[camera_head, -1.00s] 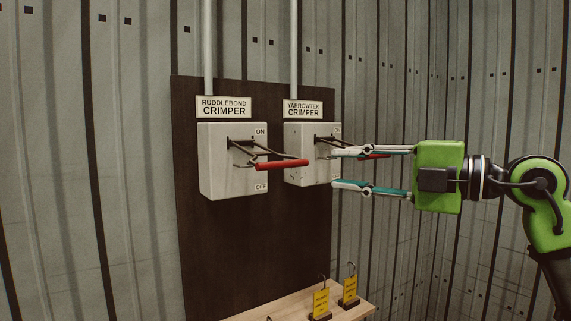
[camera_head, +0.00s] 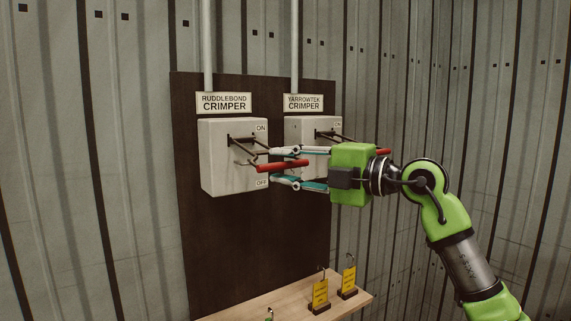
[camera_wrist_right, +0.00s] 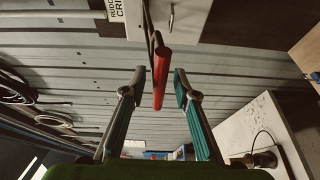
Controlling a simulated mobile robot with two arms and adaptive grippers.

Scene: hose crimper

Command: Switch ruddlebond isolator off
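The ruddlebond isolator (camera_head: 222,165) is a pale grey box on a dark board, under its "RUDDLEBOND CRIMPER" sign (camera_head: 224,103). Its red lever handle (camera_head: 283,166) sticks out from a dark linkage, between the ON and OFF marks. My right gripper (camera_head: 272,167) is open at the handle, one finger above it and one below in the head view. In the right wrist view the red handle (camera_wrist_right: 160,78) lies between the two open fingertips, with a gap on each side. My left gripper is not in view.
The yarrowtek isolator (camera_head: 304,131) stands close on the right, partly hidden behind my right gripper; its red handle end (camera_head: 383,152) shows past it. A wooden shelf (camera_head: 285,296) below carries yellow tags (camera_head: 320,292) on stands. Corrugated wall surrounds the board.

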